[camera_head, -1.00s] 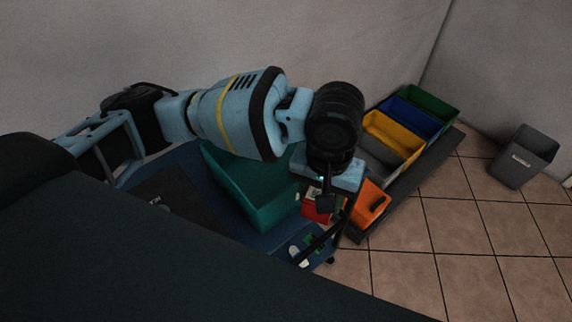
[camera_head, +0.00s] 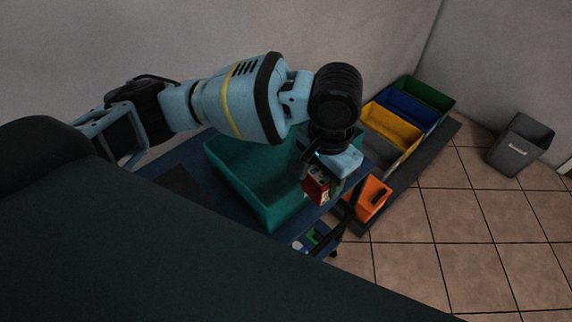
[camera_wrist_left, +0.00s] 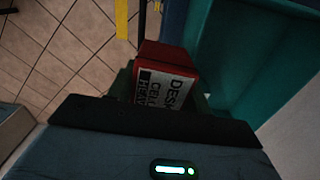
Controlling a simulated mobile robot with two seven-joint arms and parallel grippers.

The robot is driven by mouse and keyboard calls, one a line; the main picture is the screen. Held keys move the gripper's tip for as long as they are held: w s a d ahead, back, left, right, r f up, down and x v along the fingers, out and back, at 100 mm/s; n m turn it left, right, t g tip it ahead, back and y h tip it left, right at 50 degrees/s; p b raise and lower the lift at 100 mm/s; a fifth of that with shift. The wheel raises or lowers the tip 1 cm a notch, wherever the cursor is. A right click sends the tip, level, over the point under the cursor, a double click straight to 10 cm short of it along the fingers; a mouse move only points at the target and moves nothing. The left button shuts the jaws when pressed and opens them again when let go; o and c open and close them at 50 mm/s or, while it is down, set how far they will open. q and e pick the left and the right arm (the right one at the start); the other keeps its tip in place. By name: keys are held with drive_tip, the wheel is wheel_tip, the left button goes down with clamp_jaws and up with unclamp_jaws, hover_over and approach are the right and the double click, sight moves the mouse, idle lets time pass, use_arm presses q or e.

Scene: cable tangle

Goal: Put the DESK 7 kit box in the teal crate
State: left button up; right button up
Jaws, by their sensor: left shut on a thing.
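The DESK 7 kit box is a red box (camera_head: 317,189) with a white label. In the left wrist view the box (camera_wrist_left: 165,75) shows "DES" and more lettering, partly cut off by the gripper. My left gripper (camera_head: 322,174) is shut on it and holds it up at the right side of the teal crate (camera_head: 238,187). The teal crate stands on a blue surface, and what shows of its inside looks empty. Its teal wall also shows at the right of the left wrist view (camera_wrist_left: 265,60). My right gripper is not in view.
An orange bin (camera_head: 366,199) stands just right of the held box. Grey, yellow (camera_head: 391,129), blue (camera_head: 409,113) and green (camera_head: 430,93) bins line up behind it. A grey waste bin (camera_head: 519,146) stands on the tiled floor at the right.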

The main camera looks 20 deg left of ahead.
use_arm(q)
drive_tip(key=w+a+f+m, duration=0.2)
drive_tip(key=w+a+m, duration=0.4)
drive_tip(key=m, duration=0.7)
drive_tip(key=m+b, duration=0.2)
drive_tip(key=m, duration=2)
hover_over(262, 162)
drive_tip(key=shift+f, duration=1.3)
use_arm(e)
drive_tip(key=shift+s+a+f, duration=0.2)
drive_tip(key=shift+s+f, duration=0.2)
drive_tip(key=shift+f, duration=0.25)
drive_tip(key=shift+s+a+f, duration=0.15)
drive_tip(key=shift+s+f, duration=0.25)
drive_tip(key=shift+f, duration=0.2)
use_arm(q)
drive_tip(key=shift+f, duration=0.1)
drive_tip(key=shift+f, duration=4.9)
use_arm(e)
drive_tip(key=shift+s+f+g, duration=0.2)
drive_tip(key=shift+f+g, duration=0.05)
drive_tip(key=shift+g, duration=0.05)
